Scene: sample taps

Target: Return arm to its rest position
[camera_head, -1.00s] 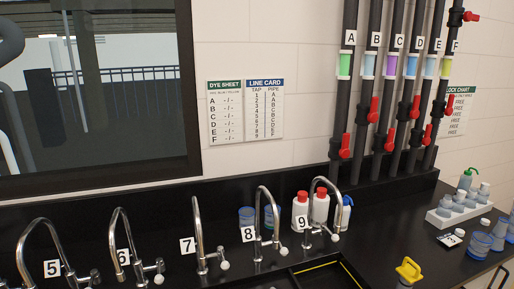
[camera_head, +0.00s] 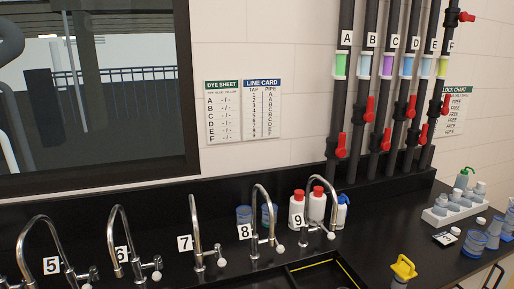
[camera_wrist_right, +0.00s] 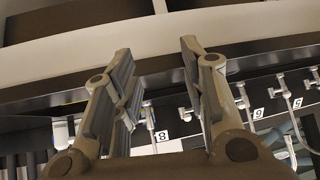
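My right gripper (camera_wrist_right: 156,50) is in the right wrist view. Its two fingers are spread apart with a clear gap and nothing between them. Behind and below the fingers are chrome taps with numbered tags, including one marked 8 (camera_wrist_right: 162,136). The right gripper does not show in the head view. My left gripper is in no view. In the head view the bench carries a row of curved chrome taps, such as tap 7 (camera_head: 196,235), tap 8 (camera_head: 263,215) and tap 9 (camera_head: 320,205).
Dark pipes (camera_head: 341,110) with red valve handles stand at the back right. White bottles with red caps (camera_head: 317,206) stand behind tap 9. A yellow-topped container (camera_head: 403,268), a bottle rack (camera_head: 437,219) and blue cups (camera_head: 474,243) are on the right counter. A dark sink (camera_head: 325,272) lies in front.

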